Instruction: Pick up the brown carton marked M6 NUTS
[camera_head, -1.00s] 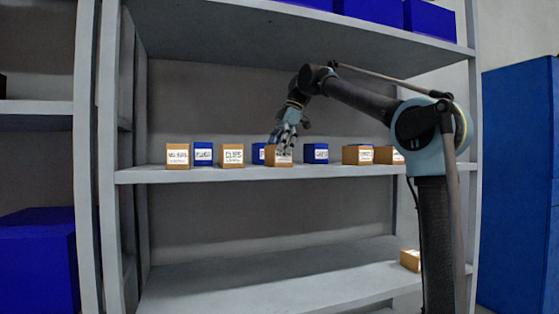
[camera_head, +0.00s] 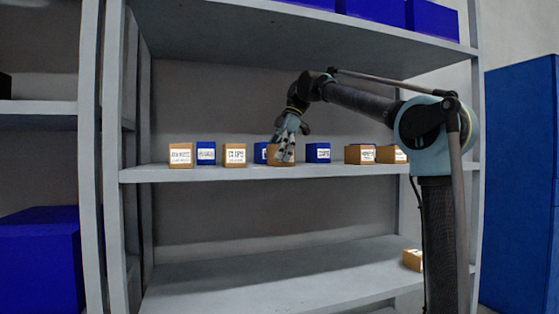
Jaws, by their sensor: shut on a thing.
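A brown carton (camera_head: 274,158) stands on the middle shelf.
The middle shelf (camera_head: 220,174) also holds a brown carton (camera_head: 181,161), a blue box (camera_head: 206,162), a brown carton marked CLIPS (camera_head: 234,161) and a blue box (camera_head: 318,160). More brown cartons (camera_head: 360,161) stand to the right. The upper shelf (camera_head: 250,25) is above my arm.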

